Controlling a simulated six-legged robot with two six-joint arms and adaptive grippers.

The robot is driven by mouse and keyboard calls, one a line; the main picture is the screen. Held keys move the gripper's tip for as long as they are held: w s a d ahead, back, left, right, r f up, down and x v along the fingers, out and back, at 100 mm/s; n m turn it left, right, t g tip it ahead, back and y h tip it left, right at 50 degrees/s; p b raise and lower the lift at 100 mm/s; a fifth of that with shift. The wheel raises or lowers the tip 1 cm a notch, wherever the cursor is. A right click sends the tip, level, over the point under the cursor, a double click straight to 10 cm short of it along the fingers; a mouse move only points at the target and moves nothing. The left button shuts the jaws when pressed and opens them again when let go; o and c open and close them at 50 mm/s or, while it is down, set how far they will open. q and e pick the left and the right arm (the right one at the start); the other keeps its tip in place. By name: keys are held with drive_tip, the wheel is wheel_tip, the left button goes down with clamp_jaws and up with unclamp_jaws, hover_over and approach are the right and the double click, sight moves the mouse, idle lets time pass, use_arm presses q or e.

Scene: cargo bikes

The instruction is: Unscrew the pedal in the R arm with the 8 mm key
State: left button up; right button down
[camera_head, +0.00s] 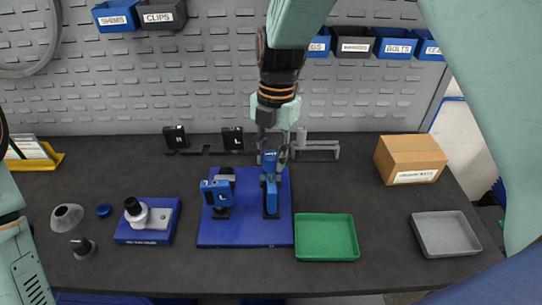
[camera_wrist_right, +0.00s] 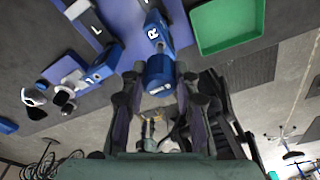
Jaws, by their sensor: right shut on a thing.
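The blue R arm (camera_head: 271,195) stands on the right half of a blue mat (camera_head: 240,235); its white R shows in the wrist view (camera_wrist_right: 154,32). My right gripper (camera_head: 273,148) points down above it. It is shut on a blue round-headed piece (camera_wrist_right: 160,73) in line with the R arm. I cannot tell whether this piece is the 8 mm key or part of the R arm. The pedal's thread is hidden. The blue L arm (camera_head: 214,193) stands to the left on the same mat. My left gripper is out of view; only a link of the left arm shows.
A green tray (camera_head: 326,257) lies right of the mat, a grey tray (camera_head: 447,252) and cardboard box (camera_head: 411,158) farther right. A blue stand (camera_head: 148,236) and loose grey parts (camera_head: 67,217) are left. Holders with black blocks (camera_head: 176,137) stand behind. The table between the trays is clear.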

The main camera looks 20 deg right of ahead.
drive_tip(key=shift+n, duration=0.4)
drive_tip(key=shift+r+n+p, duration=0.1)
drive_tip(key=shift+n+p, duration=0.6)
drive_tip(key=shift+n, duration=0.5)
drive_tip(key=n+p, duration=0.2)
drive_tip(key=n, duration=0.1)
drive_tip(key=shift+h, duration=0.4)
drive_tip(key=shift+n, duration=0.5)
drive_tip(key=shift+r+p, duration=0.1)
drive_tip(key=shift+p, duration=0.2)
drive_tip(key=shift+r+p, duration=0.2)
drive_tip(key=shift+p, duration=0.15)
drive_tip(key=shift+r, duration=0.1)
